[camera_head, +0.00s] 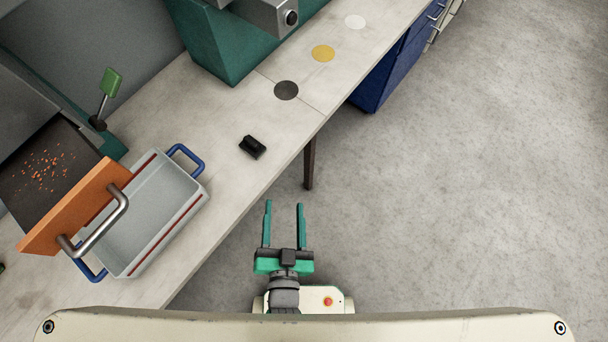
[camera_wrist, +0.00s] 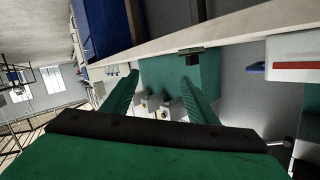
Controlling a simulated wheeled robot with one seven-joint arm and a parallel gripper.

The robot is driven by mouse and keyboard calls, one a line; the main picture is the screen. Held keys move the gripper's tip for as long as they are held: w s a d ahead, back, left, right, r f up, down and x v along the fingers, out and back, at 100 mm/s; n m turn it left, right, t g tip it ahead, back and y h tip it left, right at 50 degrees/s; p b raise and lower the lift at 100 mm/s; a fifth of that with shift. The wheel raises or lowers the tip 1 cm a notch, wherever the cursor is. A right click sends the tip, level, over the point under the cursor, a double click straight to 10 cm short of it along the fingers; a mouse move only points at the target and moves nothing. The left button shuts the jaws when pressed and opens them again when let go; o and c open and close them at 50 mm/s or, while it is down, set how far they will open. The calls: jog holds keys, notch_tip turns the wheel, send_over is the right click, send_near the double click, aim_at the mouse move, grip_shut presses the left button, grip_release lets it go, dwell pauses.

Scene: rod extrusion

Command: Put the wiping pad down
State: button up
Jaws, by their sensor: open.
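A small black block, which looks like the wiping pad (camera_head: 252,147), lies on the pale workbench (camera_head: 225,105) near its front edge. A dark block that looks like the same pad (camera_wrist: 191,55) shows at the bench edge in the wrist view, beyond the fingertips. My gripper (camera_head: 284,205) has two green fingers spread apart with nothing between them. It is over the floor in front of the bench, apart from the pad. The open fingers also show in the wrist view (camera_wrist: 160,77).
A grey tray with blue handles (camera_head: 196,190) stands on the bench at left, beside an orange panel with a metal handle (camera_head: 85,210) and a dark surface with orange bits (camera_head: 75,160). Black (camera_head: 286,90), yellow (camera_head: 323,53) and white discs (camera_head: 355,21) lie farther along. The floor at right is clear.

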jog(key=s+d+r+n, duration=0.1)
jog(key=s+d+n, duration=0.2)
jog(key=s+d, duration=0.2)
jog(key=s, duration=0.3)
jog(key=shift+r+h, duration=0.3)
jog(key=shift+c, duration=0.7)
